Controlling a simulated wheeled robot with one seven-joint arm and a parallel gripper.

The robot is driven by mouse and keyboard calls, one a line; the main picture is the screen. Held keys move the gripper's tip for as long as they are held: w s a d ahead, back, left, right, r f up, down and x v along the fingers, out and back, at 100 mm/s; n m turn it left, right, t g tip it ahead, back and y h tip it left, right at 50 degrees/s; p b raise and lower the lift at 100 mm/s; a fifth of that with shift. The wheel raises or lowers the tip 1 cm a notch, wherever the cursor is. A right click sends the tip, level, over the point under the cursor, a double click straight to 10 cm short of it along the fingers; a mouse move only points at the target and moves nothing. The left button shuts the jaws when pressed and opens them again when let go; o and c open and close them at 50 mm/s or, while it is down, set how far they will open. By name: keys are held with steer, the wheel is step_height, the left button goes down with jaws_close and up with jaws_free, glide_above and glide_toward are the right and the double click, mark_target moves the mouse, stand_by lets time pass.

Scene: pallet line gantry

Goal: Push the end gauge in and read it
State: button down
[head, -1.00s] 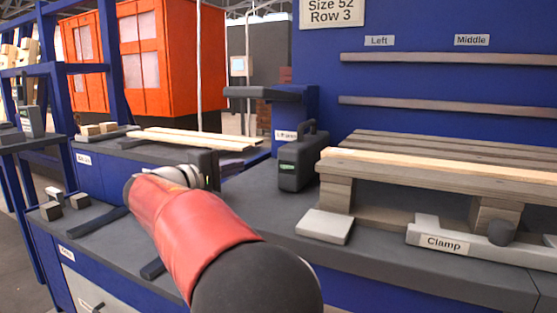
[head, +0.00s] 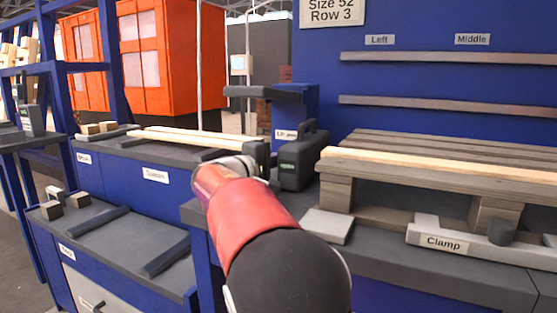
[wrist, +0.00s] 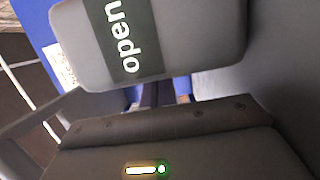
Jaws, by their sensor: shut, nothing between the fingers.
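The end gauge (head: 314,150) is a dark grey box with a handle on top, at the left end of the plank stack. A small green display is on its near face. In the wrist view the gauge (wrist: 195,50) is large and close, and its display reads "open". My gripper (head: 264,158) is just left of the gauge in the head view.
A pale flat block (head: 327,226) lies on the bench in front of the gauge. A clamp (head: 445,241) with a round dark knob is at the right, before the wooden planks (head: 450,165). A grey ledge (head: 268,92) stands behind the gauge. Long boards (head: 185,138) lie at the back left.

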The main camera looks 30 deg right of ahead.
mark_target(309, 162)
steer(key=shift+s+d+f+b, duration=0.15)
steer(key=shift+s+d+b, duration=0.05)
steer(key=shift+b, duration=0.15)
steer(key=s+d+b, duration=0.1)
steer(key=s+b, duration=0.1)
steer(key=s+d+b, duration=0.2)
steer(key=shift+s+d+f, duration=0.1)
steer(key=shift+s+d, duration=0.15)
steer(key=shift+s, duration=0.05)
steer(key=shift+s+d+r, duration=0.2)
steer(key=shift+s+d, duration=0.15)
